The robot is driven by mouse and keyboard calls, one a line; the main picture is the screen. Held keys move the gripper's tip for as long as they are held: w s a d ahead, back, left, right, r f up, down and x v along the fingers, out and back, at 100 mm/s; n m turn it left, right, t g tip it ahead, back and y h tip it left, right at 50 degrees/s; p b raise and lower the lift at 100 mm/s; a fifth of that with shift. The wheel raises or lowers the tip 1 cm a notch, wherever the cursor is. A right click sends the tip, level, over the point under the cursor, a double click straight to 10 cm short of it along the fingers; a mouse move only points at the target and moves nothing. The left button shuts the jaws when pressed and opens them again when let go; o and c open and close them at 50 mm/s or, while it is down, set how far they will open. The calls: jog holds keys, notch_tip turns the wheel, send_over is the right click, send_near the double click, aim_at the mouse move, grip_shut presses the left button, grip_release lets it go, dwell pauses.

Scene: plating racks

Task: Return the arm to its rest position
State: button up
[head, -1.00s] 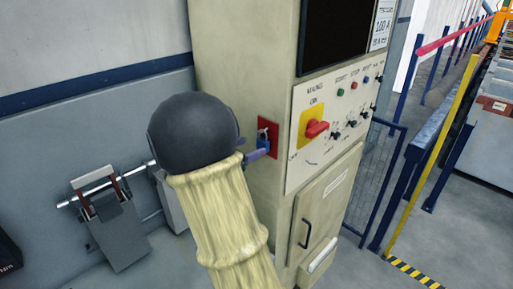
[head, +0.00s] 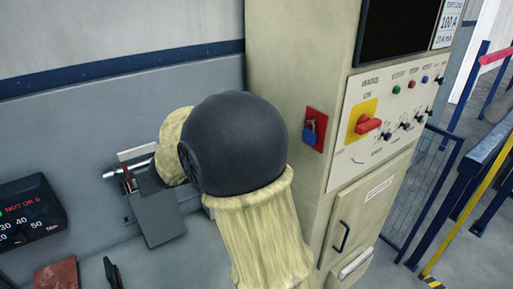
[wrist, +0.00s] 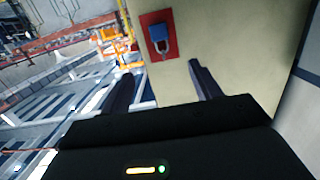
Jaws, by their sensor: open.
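My gripper (wrist: 160,82) shows in the wrist view with its two dark fingers apart and nothing between them. Ahead of it, a blue padlock (wrist: 160,38) hangs on a red plate on the side of the beige cabinet (wrist: 217,50). The padlock also shows in the head view (head: 309,133), apart from my arm. My arm, with its dark round joint and pale cover, fills the middle of the head view, left of the cabinet. The gripper's fingers are hidden in the head view.
The cabinet front has a red rotary switch (head: 367,125), buttons and a door handle. A grey bracket with a bar (head: 158,218) is on the left, partly behind my arm. A dark display box (head: 30,212) stands at far left. Blue and yellow rails are at right.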

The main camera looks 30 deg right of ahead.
jog(key=w+a+f+n+t+y, duration=0.85)
jog(key=a+n+t+y, duration=0.2)
jog(key=n+y, duration=0.2)
jog(key=s+a+f+n+g+y, duration=0.1)
jog(key=s+f+g, duration=0.3)
jog(key=s, duration=0.6)
jog(key=s+a+f+n+g+y, duration=0.2)
jog(key=s+f+g, duration=0.3)
jog(key=s+f, duration=0.3)
jog(key=shift+s+n+y, duration=0.55)
jog(key=shift+s+n, duration=0.3)
jog(key=shift+s, duration=0.2)
jog(key=shift+c, duration=0.2)
